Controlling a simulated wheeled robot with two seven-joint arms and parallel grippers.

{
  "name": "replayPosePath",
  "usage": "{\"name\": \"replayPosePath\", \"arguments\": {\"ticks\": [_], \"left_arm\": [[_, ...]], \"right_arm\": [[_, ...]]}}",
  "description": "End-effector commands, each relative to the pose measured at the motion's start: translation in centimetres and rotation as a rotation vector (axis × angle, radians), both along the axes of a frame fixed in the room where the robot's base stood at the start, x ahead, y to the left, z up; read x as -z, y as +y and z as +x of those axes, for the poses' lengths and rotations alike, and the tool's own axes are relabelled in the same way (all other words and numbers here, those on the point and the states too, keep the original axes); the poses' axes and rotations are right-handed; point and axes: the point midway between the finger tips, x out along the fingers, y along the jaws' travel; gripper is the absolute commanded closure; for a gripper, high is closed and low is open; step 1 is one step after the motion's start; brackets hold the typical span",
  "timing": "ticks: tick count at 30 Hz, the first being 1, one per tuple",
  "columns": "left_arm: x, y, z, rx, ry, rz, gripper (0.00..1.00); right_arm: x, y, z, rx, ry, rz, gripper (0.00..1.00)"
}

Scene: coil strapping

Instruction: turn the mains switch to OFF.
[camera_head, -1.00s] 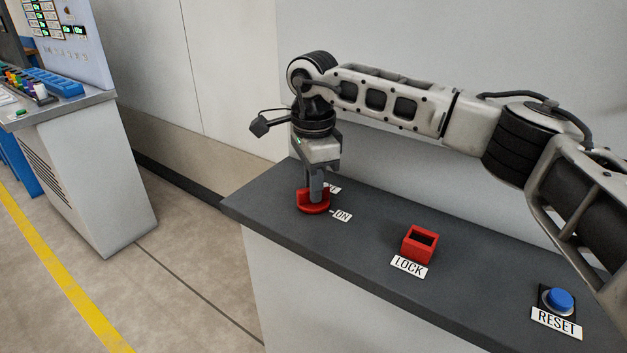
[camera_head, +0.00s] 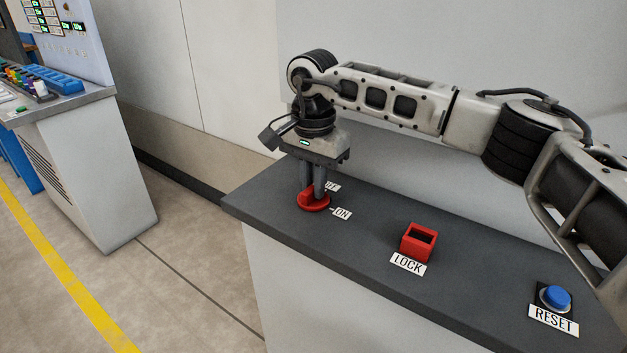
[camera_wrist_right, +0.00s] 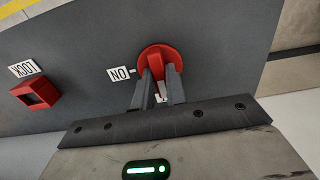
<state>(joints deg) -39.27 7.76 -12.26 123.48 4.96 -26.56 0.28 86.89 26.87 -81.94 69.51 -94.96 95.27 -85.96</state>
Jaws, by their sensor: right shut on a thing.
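The mains switch is a red round knob (camera_head: 314,202) with a raised grip bar, near the left end of the dark counter. An ON label (camera_head: 342,213) and a partly hidden OFF label (camera_head: 332,187) lie beside it. My right gripper (camera_head: 313,192) points down from above, its two fingers shut on the knob's bar. My left gripper is out of view.
A red open box (camera_head: 418,242) with a LOCK label stands on the counter (camera_head: 365,255) right of the knob. Further right is a blue RESET button (camera_head: 556,298). A control console (camera_head: 90,170) stands at the left, across open floor.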

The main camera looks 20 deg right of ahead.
Motion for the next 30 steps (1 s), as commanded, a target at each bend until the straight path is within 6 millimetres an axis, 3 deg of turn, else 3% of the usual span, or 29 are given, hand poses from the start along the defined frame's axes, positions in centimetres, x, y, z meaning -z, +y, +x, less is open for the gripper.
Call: {"name": "replayPosePath", "arguments": {"ticks": [14,15,17,26,30], "left_arm": [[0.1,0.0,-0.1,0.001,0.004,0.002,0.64],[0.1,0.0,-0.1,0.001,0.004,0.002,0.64],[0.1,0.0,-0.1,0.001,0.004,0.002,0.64],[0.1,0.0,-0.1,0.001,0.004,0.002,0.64],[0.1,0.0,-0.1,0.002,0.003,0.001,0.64]], "right_arm": [[-0.2,0.1,0.1,-0.015,-0.004,0.005,1.00],[-0.2,0.1,0.1,-0.015,-0.004,0.005,0.75],[-0.2,0.1,0.0,-0.015,-0.003,0.004,0.65],[-0.2,0.0,0.0,-0.012,-0.002,0.001,0.65],[-1.6,0.1,0.1,-0.012,-0.003,0.002,0.65]]}}
